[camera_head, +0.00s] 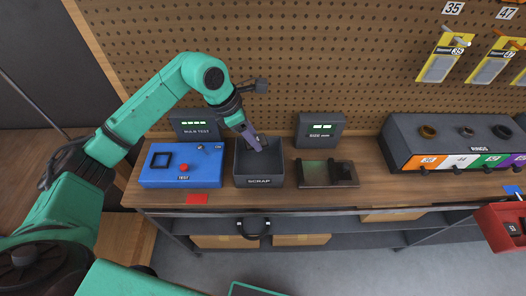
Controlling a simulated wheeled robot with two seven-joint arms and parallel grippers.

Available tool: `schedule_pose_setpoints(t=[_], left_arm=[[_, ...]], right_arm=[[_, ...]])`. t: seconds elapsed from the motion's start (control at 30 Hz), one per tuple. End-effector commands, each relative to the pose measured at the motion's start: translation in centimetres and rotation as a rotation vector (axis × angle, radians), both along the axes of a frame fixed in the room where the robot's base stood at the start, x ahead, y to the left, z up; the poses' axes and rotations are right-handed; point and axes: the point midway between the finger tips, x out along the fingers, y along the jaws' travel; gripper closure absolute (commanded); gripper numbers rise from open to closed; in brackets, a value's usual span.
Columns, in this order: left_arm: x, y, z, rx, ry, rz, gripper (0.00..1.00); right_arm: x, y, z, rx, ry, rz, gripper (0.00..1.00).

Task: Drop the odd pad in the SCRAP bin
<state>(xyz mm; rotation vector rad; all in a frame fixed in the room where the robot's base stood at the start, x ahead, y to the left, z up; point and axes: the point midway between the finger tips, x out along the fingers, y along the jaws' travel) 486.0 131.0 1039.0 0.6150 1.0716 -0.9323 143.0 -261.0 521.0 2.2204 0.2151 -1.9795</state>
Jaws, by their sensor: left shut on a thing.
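The SCRAP bin (259,182) is a dark grey open box with a white label on its front, standing on the wooden bench. My left arm, green, comes in from the left, and my left gripper (259,146) points down at the bin's open top. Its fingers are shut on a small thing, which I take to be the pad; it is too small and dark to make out. I cannot tell whether the fingertips are above the rim or just inside it. My right gripper is not in view.
A blue test box (182,178) with a red button stands left of the bin. A rings rack (450,145) is farther right. Packaged pads (437,66) hang on the pegboard. A red box (503,226) is at the right edge.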

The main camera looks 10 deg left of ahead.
Motion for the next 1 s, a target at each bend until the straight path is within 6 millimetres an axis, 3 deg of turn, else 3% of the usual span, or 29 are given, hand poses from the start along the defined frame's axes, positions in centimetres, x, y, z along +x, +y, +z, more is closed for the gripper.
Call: schedule_pose_setpoints(t=[0.3, 0.43, 0.63, 0.67, 0.73, 0.77, 1.0], left_arm=[[-0.1, 0.0, -4.8, -0.001, 0.002, -0.001, 1.0], [-0.1, 0.0, -5.7, -0.001, 0.0, -0.001, 1.0], [-0.1, 0.0, -5.6, -0.001, -0.001, -0.002, 1.0], [-0.1, 0.0, -5.6, -0.001, -0.001, -0.002, 0.42], [-0.1, 0.0, -5.5, -0.001, -0.001, -0.002, 0.15], [-0.1, 0.0, -5.6, -0.001, -0.001, -0.002, 0.11], [-0.1, 0.0, -5.6, 0.001, 0.001, -0.002, 0.11]], right_arm=[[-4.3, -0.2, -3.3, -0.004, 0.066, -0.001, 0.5], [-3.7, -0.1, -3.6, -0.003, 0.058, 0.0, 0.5], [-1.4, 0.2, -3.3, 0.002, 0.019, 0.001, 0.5], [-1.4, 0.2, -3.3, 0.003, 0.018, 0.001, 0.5], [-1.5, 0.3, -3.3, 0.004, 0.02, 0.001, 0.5], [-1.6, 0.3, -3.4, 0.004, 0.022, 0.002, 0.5], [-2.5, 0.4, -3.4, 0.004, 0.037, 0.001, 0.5]])
